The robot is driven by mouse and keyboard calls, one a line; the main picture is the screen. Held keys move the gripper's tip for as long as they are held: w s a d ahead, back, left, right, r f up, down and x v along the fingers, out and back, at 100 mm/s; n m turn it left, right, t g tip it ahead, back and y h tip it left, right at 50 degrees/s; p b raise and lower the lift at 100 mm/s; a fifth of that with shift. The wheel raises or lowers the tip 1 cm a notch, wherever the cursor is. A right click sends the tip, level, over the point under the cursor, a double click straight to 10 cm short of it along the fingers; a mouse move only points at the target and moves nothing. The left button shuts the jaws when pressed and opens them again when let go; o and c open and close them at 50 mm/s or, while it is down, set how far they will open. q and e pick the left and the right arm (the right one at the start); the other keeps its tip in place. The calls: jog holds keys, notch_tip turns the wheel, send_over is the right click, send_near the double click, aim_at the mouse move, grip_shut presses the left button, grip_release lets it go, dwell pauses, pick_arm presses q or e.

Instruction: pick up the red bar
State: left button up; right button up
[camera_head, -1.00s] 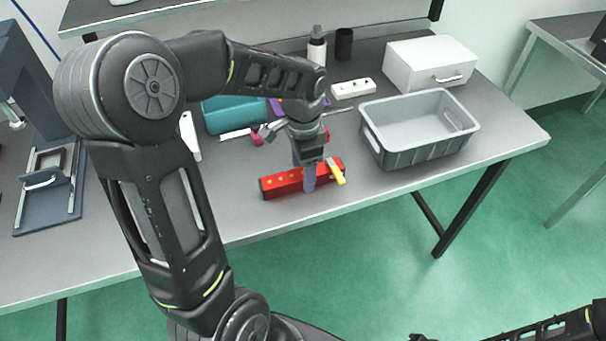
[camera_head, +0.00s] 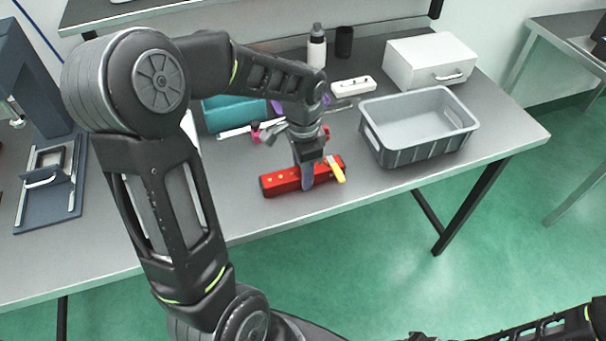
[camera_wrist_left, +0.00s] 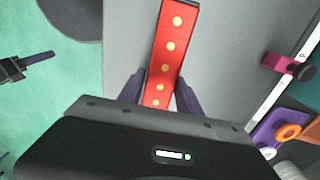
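The red bar (camera_head: 284,182) lies near the front edge of the grey table, with a row of yellow dots along it. My left gripper (camera_head: 307,180) points down over its middle, one finger against its front side. In the left wrist view, the red bar (camera_wrist_left: 166,58) runs between the two fingers of my left gripper (camera_wrist_left: 160,90), which sit close against both sides. The far finger is hidden in the head view. What looks like my right gripper (camera_wrist_left: 38,62) shows at the left of the wrist view, over the green floor; its opening is unclear.
A yellow-handled item (camera_head: 337,171) is by the bar's right end. A grey crate (camera_head: 408,157) stands to the right, a white drawer box (camera_head: 410,62) behind it. A teal case (camera_head: 222,112) and small tools lie behind the gripper. The table's front strip is clear.

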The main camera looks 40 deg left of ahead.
pick_arm(q)
grip_shut()
dwell(0.5)
notch_tip(320, 180, up, 10)
jog(key=shift+r+b, duration=0.1)
jog(key=shift+b, duration=0.4)
